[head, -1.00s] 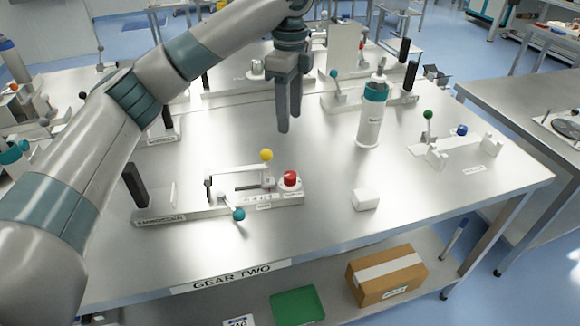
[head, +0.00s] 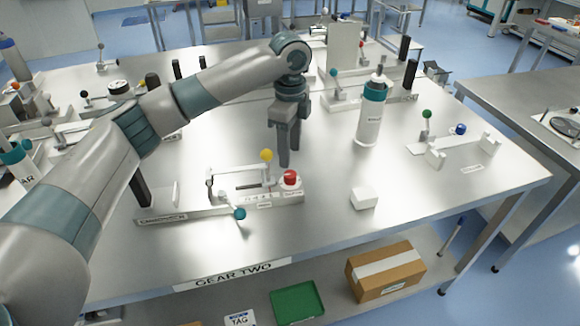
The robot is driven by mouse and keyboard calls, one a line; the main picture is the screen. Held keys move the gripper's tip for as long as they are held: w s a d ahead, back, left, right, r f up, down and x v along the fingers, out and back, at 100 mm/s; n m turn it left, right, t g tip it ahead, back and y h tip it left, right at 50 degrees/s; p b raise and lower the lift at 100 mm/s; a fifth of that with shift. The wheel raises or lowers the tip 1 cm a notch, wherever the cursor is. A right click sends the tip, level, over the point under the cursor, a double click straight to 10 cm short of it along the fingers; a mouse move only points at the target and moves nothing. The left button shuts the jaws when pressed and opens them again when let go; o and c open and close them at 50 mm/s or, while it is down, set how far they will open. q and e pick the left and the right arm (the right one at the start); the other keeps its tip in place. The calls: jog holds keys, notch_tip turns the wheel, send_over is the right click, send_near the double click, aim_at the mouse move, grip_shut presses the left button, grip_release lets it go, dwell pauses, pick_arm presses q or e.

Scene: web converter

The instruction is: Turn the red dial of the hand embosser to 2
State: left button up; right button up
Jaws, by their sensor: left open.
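The device with the red dial (head: 290,178) stands near the front of the metal table; its front label is too small to read surely. It has a white base (head: 265,200), a yellow ball knob (head: 267,155) and a teal ball knob (head: 240,213). The dial is a red knob at the right end of the base; its setting cannot be read. My left gripper (head: 289,156) is open and empty, fingers pointing down, just above and behind the dial in the picture. I see no contact with the dial. My right gripper is not in view.
A white block (head: 364,198) lies right of the device. A white bottle with a teal cap (head: 369,120) stands behind it. A fixture with green and blue knobs (head: 459,146) is at the right. A cardboard box (head: 386,273) and green tray (head: 297,301) are on the lower shelf.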

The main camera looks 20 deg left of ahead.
aim_at(290, 174)
pick_arm(q)
notch_tip(290, 174, down, 7)
jog(key=shift+f+p, duration=0.2)
jog(key=shift+p, duration=0.5)
jog(key=shift+c, duration=0.7)
jog(key=c, duration=0.9)
